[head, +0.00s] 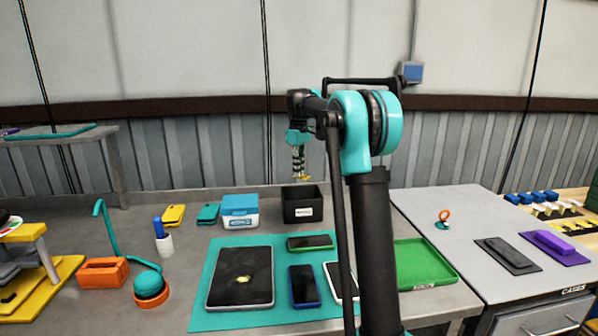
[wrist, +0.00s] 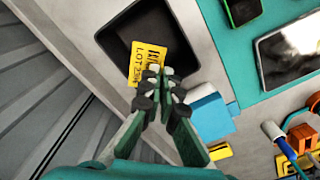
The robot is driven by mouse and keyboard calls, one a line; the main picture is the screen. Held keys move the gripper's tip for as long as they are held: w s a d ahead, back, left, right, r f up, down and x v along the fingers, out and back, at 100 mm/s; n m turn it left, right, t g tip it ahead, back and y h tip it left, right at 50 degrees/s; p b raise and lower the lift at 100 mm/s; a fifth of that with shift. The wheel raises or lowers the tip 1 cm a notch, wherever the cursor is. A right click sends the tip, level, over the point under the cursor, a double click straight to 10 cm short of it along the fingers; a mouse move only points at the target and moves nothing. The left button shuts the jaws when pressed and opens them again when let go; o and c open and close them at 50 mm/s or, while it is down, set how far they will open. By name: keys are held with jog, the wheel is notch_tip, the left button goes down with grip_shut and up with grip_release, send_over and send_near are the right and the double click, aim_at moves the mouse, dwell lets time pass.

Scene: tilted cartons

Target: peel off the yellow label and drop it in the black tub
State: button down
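The yellow label (wrist: 147,54), with dark print on it, is pinched at the tips of my gripper (wrist: 162,73). In the wrist view it shows over the opening of the black tub (wrist: 106,42). In the head view my gripper (head: 299,168) points down above the black tub (head: 303,213), with a small bit of the yellow label (head: 305,179) at its tips. The tub stands upright at the back of the bench and has a white sticker on its front. The tub's floor is partly hidden by the label and fingers.
A blue and white box (head: 240,213) stands just left of the tub. A teal mat (head: 222,262) in front bears a dark tablet (head: 240,277) and several phones. A green tray (head: 423,264) lies to the right, partly behind my arm.

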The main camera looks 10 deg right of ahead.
jog(key=shift+f, duration=7.5)
jog(key=shift+f, duration=0.4)
jog(key=c, duration=1.6)
grip_release()
jog(key=shift+c, duration=0.2)
notch_tip(320, 180, up, 20)
